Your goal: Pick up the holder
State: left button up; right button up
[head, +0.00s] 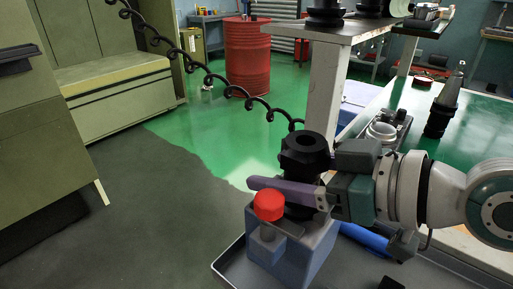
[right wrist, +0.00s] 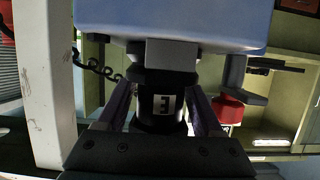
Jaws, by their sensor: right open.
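The black holder (head: 303,150) stands upright in a blue-grey block (head: 285,250) with a red knob (head: 269,205). My right gripper (head: 270,186) reaches in from the right, with one purple finger in front of the holder. The far finger is hidden in the head view. In the right wrist view, the holder (right wrist: 162,105) shows a white label and lies between the two fingers (right wrist: 162,92). The jaws are open around it, and the holder is still seated against the block (right wrist: 180,20). My left gripper is in neither view.
The block stands in a dark grey tray (head: 228,268). Another black tool holder (head: 443,108) stands on the green-topped table at right. A pale upright post (head: 325,95) rises close behind the holder. A coiled black cable (head: 205,70) hangs across the view. Open floor lies left.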

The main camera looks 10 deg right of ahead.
jog(key=shift+w+a, duration=0.1)
grip_shut()
dwell(0.5)
jog(key=shift+r, duration=0.2)
dwell(0.3)
